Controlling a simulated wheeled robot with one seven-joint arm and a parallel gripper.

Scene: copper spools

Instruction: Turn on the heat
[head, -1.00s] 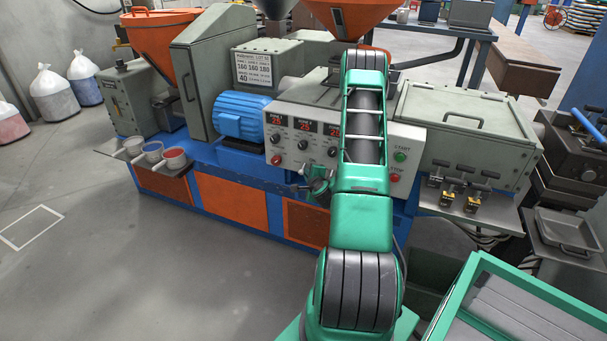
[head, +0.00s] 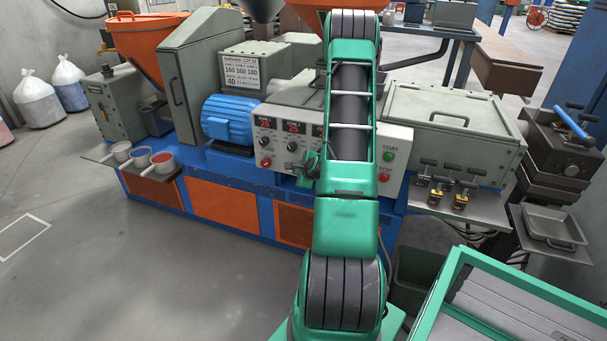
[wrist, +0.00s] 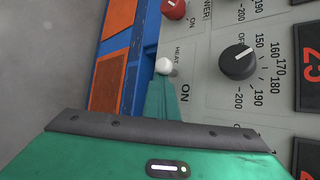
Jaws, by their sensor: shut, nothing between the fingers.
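The grey control panel (head: 275,148) is on the front of the machine. In the wrist view, a white ball-ended lever (wrist: 164,66) sits at the panel's lower edge, with the words HEAT and ON beside it. My gripper (wrist: 161,95) is shut and empty, its green tip right at the ball. I cannot tell whether they touch. In the head view my gripper (head: 306,168) is low in front of the panel, partly hidden by my arm. The lever cannot be made out there.
A black dial (wrist: 238,62) and a red knob (wrist: 173,8) are close by on the panel. Red displays (head: 292,127) read 25. Green START (head: 388,157) and red STOP (head: 384,177) buttons are at right. A shelf with cups (head: 141,157) juts out at left.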

